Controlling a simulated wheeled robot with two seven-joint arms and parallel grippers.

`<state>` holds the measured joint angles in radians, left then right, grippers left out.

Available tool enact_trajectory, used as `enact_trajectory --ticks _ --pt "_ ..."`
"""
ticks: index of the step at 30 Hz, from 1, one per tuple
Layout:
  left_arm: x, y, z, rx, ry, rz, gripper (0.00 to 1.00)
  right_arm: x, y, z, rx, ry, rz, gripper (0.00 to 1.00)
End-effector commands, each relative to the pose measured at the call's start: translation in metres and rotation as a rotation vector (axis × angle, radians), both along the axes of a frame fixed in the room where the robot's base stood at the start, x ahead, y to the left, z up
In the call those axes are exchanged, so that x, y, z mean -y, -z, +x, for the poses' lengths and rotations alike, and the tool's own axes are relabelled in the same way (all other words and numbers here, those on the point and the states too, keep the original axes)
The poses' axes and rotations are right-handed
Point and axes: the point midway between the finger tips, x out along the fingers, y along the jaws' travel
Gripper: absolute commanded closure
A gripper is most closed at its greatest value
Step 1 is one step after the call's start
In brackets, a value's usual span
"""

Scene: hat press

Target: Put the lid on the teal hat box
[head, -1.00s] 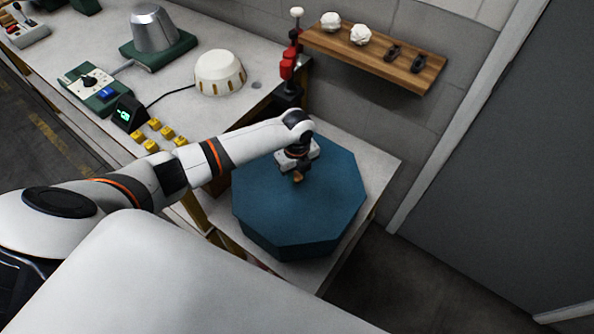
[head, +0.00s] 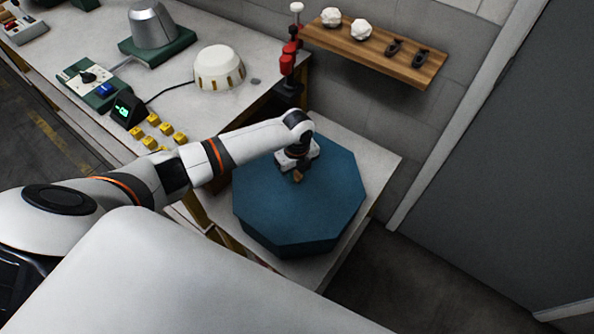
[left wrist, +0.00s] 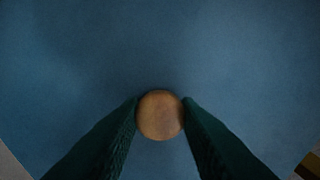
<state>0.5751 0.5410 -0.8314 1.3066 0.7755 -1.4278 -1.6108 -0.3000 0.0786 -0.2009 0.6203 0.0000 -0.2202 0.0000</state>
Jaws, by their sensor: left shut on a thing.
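The lid (head: 310,205) is a teal octagon with a small round wooden knob (head: 298,177). It lies level over the teal hat box (head: 300,247), whose side shows only as a darker band below the front edge. I cannot tell whether the lid is fully seated. My left gripper (head: 298,172) points down at the lid's middle. In the left wrist view its dark green fingers are shut on the wooden knob (left wrist: 160,115), with the lid's blue surface (left wrist: 160,50) filling most of the picture. My right gripper is not in view.
The box stands on a pale low table (head: 378,157) beside the wall. A workbench at the left holds a cream hat form (head: 219,68), a metal press (head: 152,28) and several yellow blocks (head: 166,130). A wooden shelf (head: 375,50) hangs above the table.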

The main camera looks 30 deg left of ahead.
Motion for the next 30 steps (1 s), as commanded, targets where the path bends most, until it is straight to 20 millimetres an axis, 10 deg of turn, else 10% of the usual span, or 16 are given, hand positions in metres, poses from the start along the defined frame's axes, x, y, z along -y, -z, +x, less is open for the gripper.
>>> enact_trajectory --ticks 2,3,7,19,30 --pt "0.000 0.000 0.000 0.000 0.000 0.000 1.00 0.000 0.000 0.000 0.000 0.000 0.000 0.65" --pt "0.000 0.000 0.000 0.000 0.000 0.000 0.66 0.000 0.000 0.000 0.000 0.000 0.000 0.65" --pt "0.000 0.000 0.000 0.000 0.000 0.000 0.45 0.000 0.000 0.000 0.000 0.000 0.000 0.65" --pt "0.000 -0.009 0.000 0.001 0.000 0.000 0.45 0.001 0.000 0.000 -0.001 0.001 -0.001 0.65" --pt "0.000 -0.083 0.001 0.005 0.000 0.001 0.45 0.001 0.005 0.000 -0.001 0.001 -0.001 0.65"
